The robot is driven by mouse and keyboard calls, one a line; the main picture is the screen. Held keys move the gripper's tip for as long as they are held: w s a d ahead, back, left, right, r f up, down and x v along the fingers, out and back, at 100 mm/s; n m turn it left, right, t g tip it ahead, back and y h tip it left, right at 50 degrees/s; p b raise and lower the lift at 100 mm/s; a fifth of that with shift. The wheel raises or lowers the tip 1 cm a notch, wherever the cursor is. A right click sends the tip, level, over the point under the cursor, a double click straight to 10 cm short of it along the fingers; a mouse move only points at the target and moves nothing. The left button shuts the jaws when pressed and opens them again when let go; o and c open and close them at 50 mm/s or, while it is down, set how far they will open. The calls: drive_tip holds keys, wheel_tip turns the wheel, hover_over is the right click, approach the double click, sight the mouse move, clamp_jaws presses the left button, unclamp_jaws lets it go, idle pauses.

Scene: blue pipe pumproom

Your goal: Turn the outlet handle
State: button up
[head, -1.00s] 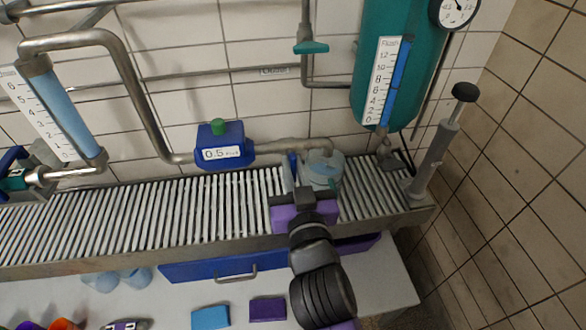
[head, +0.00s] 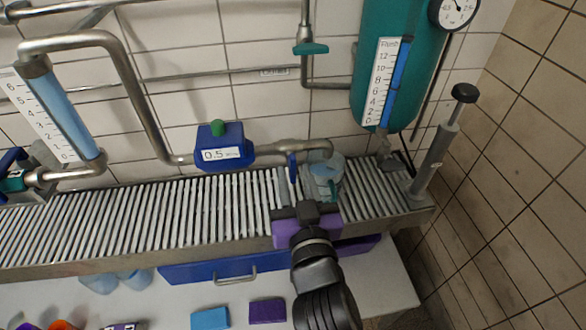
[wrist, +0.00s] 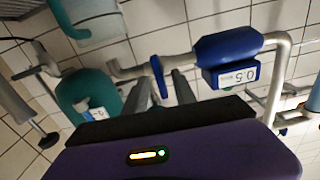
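The outlet handle is a blue lever (head: 292,167) on the pipe just left of the spout. It hangs down across the pipe in the head view. In the wrist view, which is upside down, the lever (wrist: 160,78) shows between my two grey fingertips. My gripper (head: 297,184) is open, its fingers pointing at the lever from the front. The wrist view also shows my gripper (wrist: 162,92) with a wide gap between the fingers. I cannot tell whether either finger touches the lever. A clear jug (head: 326,176) stands under the spout, close to the right finger.
A blue flow meter (head: 220,147) reading 0.5 sits on the pipe left of the lever. A teal tank (head: 398,60) and a grey hand pump (head: 434,150) stand to the right. The slatted rack (head: 150,222) is clear left of my gripper.

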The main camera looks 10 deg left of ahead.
sight(294, 173)
drive_tip(key=v, duration=0.4)
drive_tip(key=shift+s, duration=0.15)
drive_tip(key=shift+s+d, duration=0.2)
drive_tip(key=shift+s, duration=0.35)
drive_tip(key=s+d+f+m+g+h+p, duration=0.1)
drive_tip(key=s+d, duration=0.6)
drive_tip(key=s, duration=0.3)
drive_tip(key=s+d+f+m+h+p, duration=0.1)
drive_tip(key=s+d+h, duration=0.1)
drive_tip(key=s+d, duration=0.6)
drive_tip(key=s+d+f+g+h+p, duration=0.1)
drive_tip(key=s+d+f+h+p, duration=0.1)
drive_tip(key=s+d, duration=0.5)
drive_tip(key=s, duration=0.6)
drive_tip(key=shift+s+d+m+g, duration=0.3)
drive_tip(key=shift+m, duration=0.1)
